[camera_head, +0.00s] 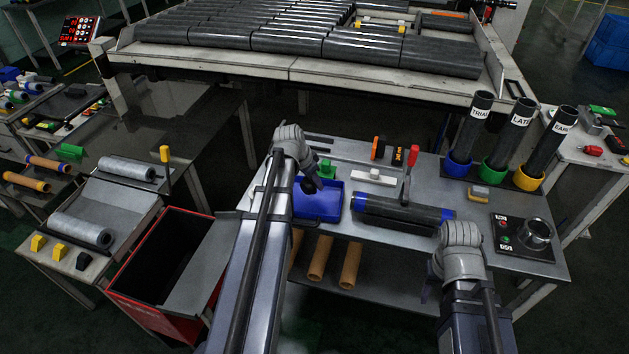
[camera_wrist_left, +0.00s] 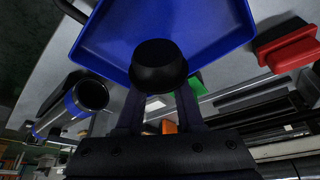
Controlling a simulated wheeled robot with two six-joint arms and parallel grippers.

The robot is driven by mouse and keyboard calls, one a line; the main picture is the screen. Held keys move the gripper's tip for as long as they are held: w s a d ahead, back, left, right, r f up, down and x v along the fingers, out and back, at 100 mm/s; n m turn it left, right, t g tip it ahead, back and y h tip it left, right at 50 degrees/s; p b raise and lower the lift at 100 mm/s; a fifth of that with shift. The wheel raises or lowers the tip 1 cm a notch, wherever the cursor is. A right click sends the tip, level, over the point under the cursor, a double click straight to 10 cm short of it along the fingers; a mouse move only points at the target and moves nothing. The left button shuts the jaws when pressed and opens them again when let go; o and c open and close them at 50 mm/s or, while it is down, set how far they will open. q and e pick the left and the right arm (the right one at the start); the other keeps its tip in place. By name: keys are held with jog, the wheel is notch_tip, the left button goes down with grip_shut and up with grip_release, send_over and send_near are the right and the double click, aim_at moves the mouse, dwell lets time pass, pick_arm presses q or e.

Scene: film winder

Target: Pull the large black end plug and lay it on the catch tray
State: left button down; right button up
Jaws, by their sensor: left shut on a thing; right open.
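The large black end plug (camera_wrist_left: 158,62) is held between the fingers of my left gripper (camera_wrist_left: 158,108), over the blue catch tray (camera_wrist_left: 190,25). In the head view, my left gripper (camera_head: 309,184) is above the blue tray (camera_head: 328,205), with the plug dark at its tip. Whether the plug touches the tray floor cannot be told. A dark roll with blue bands (camera_head: 400,213) lies on the table right of the tray; its near end is open in the left wrist view (camera_wrist_left: 92,94). My right gripper (camera_head: 428,288) is open and empty at the table's front, partly hidden by its wrist.
A red-handled lever (camera_head: 411,165) and white block (camera_head: 373,177) stand behind the roll. Several labelled dark tubes in coloured holders (camera_head: 508,135) stand at back right. A control box with a metal cup (camera_head: 522,236) sits at right. A red bin (camera_head: 160,268) stands left.

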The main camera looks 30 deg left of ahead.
aim_at(309, 180)
pick_arm(q)
jog(key=shift+f, duration=0.5)
pick_arm(e)
jog(key=shift+f, duration=0.5)
pick_arm(q)
jog(key=shift+f+b, duration=0.15)
jog(key=shift+b, duration=0.15)
pick_arm(e)
jog(key=shift+f, duration=0.15)
pick_arm(q)
jog(key=shift+f+b, duration=1.35)
pick_arm(e)
jog(key=shift+f, duration=1.35)
pick_arm(q)
jog(key=shift+c, duration=2.3)
grip_release()
jog(key=shift+r, duration=0.2)
pick_arm(e)
jog(key=shift+r, duration=0.2)
pick_arm(q)
jog(key=p+v, duration=0.7)
jog(key=shift+s+r, duration=0.15)
jog(key=shift+r, duration=0.15)
pick_arm(e)
notch_tip(309, 180, up, 7)
pick_arm(q)
jog(key=shift+f, duration=0.1)
